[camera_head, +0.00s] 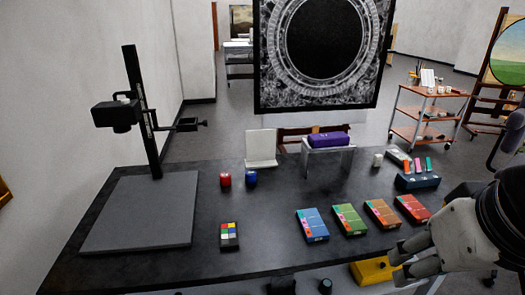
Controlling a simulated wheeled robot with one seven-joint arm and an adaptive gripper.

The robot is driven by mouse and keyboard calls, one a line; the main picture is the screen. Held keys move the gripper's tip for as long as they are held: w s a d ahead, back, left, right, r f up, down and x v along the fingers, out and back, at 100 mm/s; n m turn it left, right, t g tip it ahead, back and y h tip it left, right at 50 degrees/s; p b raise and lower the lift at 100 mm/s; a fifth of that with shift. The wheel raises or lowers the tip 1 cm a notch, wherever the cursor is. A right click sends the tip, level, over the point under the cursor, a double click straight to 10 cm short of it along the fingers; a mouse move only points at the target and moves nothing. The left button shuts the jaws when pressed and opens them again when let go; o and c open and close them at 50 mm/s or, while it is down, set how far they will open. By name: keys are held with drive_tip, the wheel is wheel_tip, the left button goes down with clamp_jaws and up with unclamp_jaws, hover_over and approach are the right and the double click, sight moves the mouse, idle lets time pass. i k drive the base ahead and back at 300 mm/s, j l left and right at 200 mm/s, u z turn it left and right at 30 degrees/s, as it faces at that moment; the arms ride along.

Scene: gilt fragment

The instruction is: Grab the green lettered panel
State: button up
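The green panel (349,220) lies flat on the dark table, between a blue panel (312,225) on its left and an orange panel (382,214) on its right. It has coloured marks on its face; any lettering is too small to read. My gripper (396,266) is at the lower right, near the table's front edge, to the right of and nearer than the green panel. Its two fingers look spread apart, with nothing visible between them. It is not touching the panel.
A red panel (413,208) lies right of the orange one. A colour chart (229,236), red jar (225,179), blue jar (251,178) and camera stand (155,130) are to the left. A purple object (328,139) sits on a white stand behind. A yellow object (375,270) is below the front edge.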

sight(352, 224)
drive_tip(key=i+l+z, duration=0.65)
drive_tip(key=i, duration=0.2)
